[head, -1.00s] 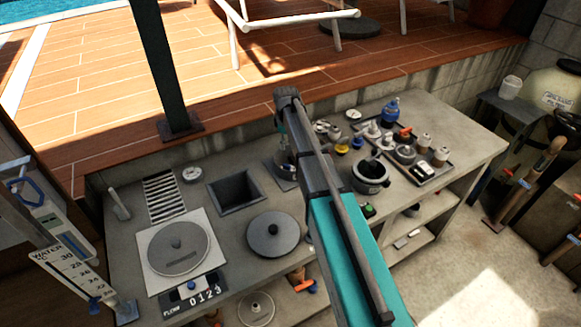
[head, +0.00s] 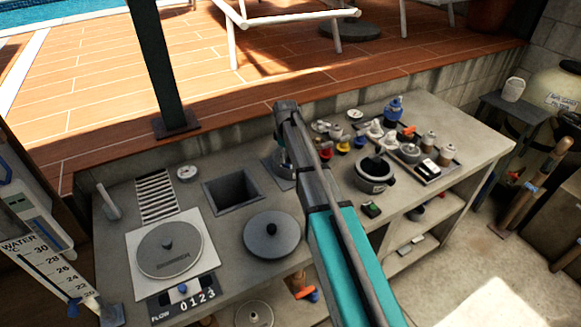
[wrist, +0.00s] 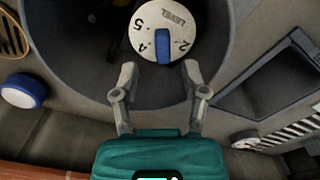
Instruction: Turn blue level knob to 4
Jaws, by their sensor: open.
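The level knob shows in the wrist view as a round white dial (wrist: 140,36) marked LEVEL, with a raised blue bar (wrist: 163,46) across it. The numbers 5, 4 and 2 are readable. The bar's lower end lies between the 4 on its left and the 2 on its right, and no 3 shows there. My gripper (wrist: 160,69) is open and empty, its fingertips apart at the dial's lower edge, one on each side below the bar. In the head view my arm hides most of the gripper and the knob.
A dark round surface (wrist: 75,55) surrounds the dial. A square basin (head: 232,190) and a grey round lid (head: 273,236) are nearby on the bench.

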